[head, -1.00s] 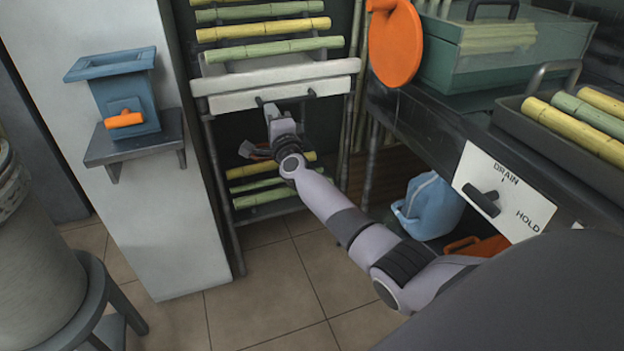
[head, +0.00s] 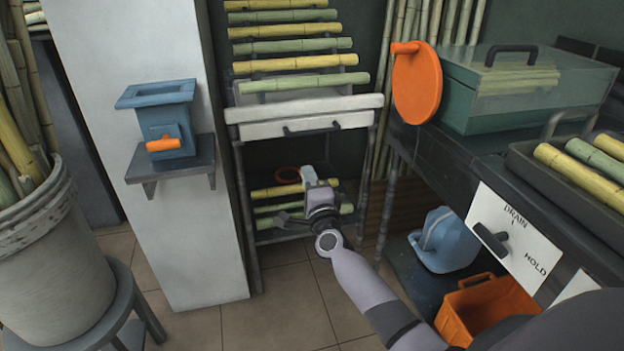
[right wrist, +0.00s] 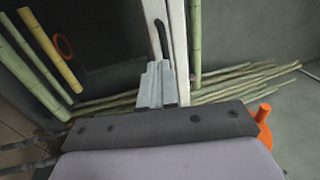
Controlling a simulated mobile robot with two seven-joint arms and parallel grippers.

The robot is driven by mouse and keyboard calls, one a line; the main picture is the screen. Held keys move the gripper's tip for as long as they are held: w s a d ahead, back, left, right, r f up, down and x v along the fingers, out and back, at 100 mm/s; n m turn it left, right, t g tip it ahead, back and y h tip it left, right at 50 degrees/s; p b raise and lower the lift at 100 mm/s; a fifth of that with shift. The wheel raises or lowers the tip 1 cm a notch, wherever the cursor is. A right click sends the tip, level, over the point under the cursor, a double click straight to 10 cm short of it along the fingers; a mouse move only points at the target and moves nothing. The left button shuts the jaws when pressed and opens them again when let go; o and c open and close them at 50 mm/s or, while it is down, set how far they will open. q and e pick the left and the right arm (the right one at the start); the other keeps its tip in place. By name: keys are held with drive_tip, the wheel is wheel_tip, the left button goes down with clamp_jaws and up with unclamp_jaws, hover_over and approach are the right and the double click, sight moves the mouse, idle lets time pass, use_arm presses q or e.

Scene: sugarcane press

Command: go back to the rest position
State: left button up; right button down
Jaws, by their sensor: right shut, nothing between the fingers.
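My right gripper (head: 309,177) is in front of the cane rack, below the white drawer (head: 300,121) and apart from its dark handle (head: 312,128). In the right wrist view its fingers (right wrist: 155,84) are together with nothing between them, and the drawer handle (right wrist: 160,40) shows beyond them. My right arm reaches in from the lower right of the head view. The drawer looks shut. My left gripper is not in view.
The counter with the drain lever (head: 490,240) stands at right, with a blue jug (head: 447,240) and an orange crate (head: 485,305) below. A blue box (head: 160,118) sits on a wall shelf. A bucket (head: 50,260) stands at left. Floor between is clear.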

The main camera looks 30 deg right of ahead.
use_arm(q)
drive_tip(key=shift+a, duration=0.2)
use_arm(e)
drive_tip(key=shift+v, duration=1.2)
